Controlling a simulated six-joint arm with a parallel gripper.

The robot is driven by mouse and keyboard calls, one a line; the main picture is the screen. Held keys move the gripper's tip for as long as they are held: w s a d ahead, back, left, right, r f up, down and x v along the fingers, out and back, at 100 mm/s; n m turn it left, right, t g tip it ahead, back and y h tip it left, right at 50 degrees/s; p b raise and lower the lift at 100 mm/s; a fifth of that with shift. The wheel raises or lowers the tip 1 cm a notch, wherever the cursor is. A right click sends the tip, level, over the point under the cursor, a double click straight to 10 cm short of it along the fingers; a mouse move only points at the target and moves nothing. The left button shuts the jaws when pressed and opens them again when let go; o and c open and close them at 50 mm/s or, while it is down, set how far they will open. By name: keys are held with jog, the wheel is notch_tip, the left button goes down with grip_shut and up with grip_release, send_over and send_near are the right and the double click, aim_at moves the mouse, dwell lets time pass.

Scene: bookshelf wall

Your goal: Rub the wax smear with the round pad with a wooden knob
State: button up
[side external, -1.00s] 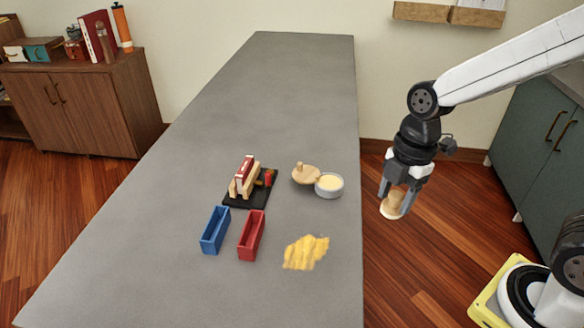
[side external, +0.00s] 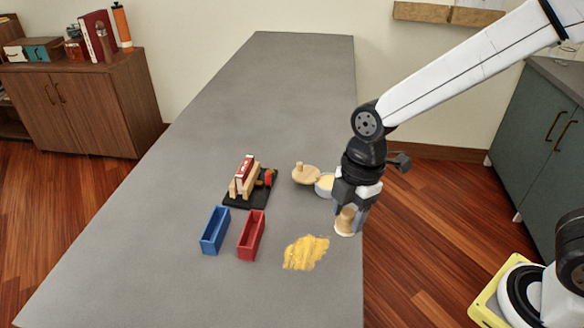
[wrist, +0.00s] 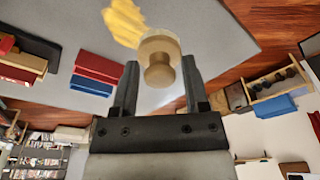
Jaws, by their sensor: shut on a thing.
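My gripper (side external: 347,210) is shut on the wooden knob of the round pad (side external: 344,233), near the right edge of the grey table. The pad hangs under the fingers with its pale face down; whether it touches the table is hard to tell. In the wrist view the pad (wrist: 160,43) and its knob sit between the fingertips of my gripper (wrist: 157,85). The yellow wax smear (side external: 305,253) lies on the table, left of and nearer the camera than the pad. The smear (wrist: 124,22) shows just beyond the pad in the wrist view.
A blue tray (side external: 215,230) and a red tray (side external: 251,235) stand left of the smear. A black stand (side external: 240,198) with a wooden piece is behind them. The far table is clear.

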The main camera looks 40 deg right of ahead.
jog(key=a+f, duration=0.2)
jog(key=a, duration=0.4)
jog(key=shift+w+a+f, duration=0.25)
jog(key=shift+w, duration=0.2)
jog(key=shift+f, duration=0.1)
